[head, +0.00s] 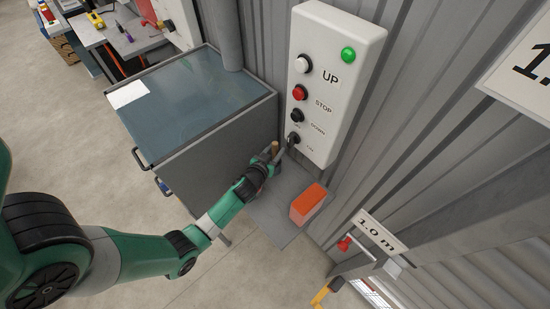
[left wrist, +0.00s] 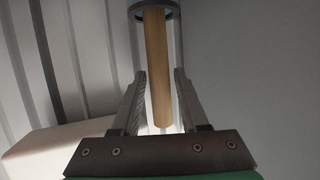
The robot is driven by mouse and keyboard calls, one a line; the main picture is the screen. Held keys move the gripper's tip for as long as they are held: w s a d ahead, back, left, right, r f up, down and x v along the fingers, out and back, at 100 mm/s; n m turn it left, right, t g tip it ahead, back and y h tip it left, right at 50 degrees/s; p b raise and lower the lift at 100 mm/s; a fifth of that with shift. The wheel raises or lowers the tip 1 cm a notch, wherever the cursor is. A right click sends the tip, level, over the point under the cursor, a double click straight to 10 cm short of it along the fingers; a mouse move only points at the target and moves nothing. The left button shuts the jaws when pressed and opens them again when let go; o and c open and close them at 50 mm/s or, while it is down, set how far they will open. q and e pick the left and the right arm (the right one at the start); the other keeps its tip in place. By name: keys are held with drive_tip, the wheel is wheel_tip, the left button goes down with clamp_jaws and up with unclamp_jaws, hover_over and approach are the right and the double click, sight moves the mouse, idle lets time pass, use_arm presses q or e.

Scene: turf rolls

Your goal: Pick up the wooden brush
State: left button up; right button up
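The wooden brush shows in the left wrist view as a long, round wooden handle (left wrist: 158,70). Its upper end meets a dark ring (left wrist: 154,10) at the top edge; the rest of the brush is out of that picture. My left gripper (left wrist: 161,75) is open, with one finger on each side of the handle and narrow gaps showing. In the head view my left gripper (head: 281,150) is beside the cabinet, below the control box. A short piece of the wooden handle (head: 275,147) shows at its fingers. My right gripper is not in view.
A white control box (head: 335,75) with buttons and a key switch hangs on the corrugated wall close above the gripper. A grey cabinet (head: 225,145) stands to the left. An orange block (head: 308,204) lies on a grey plate (head: 270,216) to the lower right.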

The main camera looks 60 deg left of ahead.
use_arm(q)
clamp_jaws()
drive_tip(key=shift+r, duration=0.1)
